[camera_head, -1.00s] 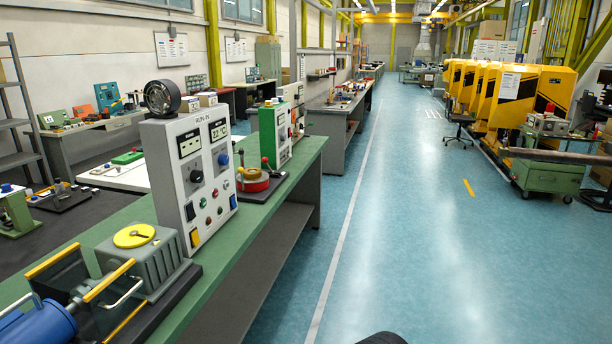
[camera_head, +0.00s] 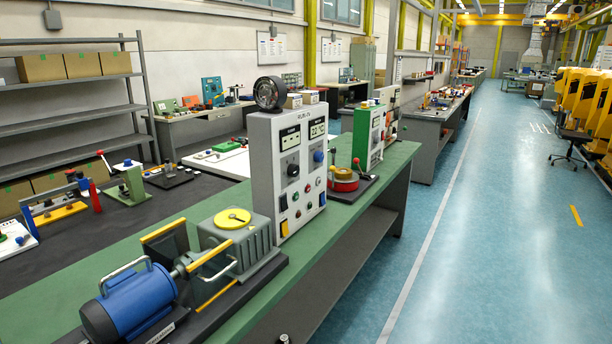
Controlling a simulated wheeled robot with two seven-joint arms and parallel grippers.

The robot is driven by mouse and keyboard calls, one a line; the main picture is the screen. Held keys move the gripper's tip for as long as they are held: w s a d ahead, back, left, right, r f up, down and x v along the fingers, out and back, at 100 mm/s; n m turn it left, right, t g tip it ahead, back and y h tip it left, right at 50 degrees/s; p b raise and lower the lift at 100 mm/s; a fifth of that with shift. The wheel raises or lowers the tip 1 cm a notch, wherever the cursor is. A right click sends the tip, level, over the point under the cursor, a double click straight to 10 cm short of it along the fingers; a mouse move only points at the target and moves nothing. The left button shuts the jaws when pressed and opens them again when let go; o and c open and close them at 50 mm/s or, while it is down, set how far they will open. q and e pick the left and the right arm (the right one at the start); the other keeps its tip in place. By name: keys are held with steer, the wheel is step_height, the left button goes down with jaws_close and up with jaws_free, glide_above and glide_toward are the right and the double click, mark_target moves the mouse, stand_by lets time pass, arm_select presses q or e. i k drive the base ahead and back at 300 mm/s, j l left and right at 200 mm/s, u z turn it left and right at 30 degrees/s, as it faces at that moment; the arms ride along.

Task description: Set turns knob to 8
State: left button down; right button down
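A grey control panel (camera_head: 264,190) stands upright on the green bench. Its front has two small displays, a dark round knob (camera_head: 293,170), a blue knob (camera_head: 318,157) and several buttons and lamps. Left of it, a grey gearbox with a yellow dial (camera_head: 232,218) is joined to a blue motor (camera_head: 139,303). I cannot read any label that says which knob is the turns knob, nor its setting. Neither of my grippers is in view.
The green bench (camera_head: 65,318) runs from the lower left toward the back. A red round device (camera_head: 344,180) and a green panel (camera_head: 367,137) stand beyond the control panel. A dark table with small fixtures lies at left.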

mark_target(293, 170)
steer(key=i+l+u, duration=0.15)
steer(key=i+l, duration=0.15)
steer(key=i+l+u, duration=0.1)
steer(key=i+l, duration=0.15)
steer(key=l, duration=0.15)
steer(key=i+l+u, duration=0.15)
steer(key=l, duration=0.25)
steer(key=i+l+u, duration=0.15)
steer(key=i+l, duration=0.2)
steer(key=l, duration=0.1)
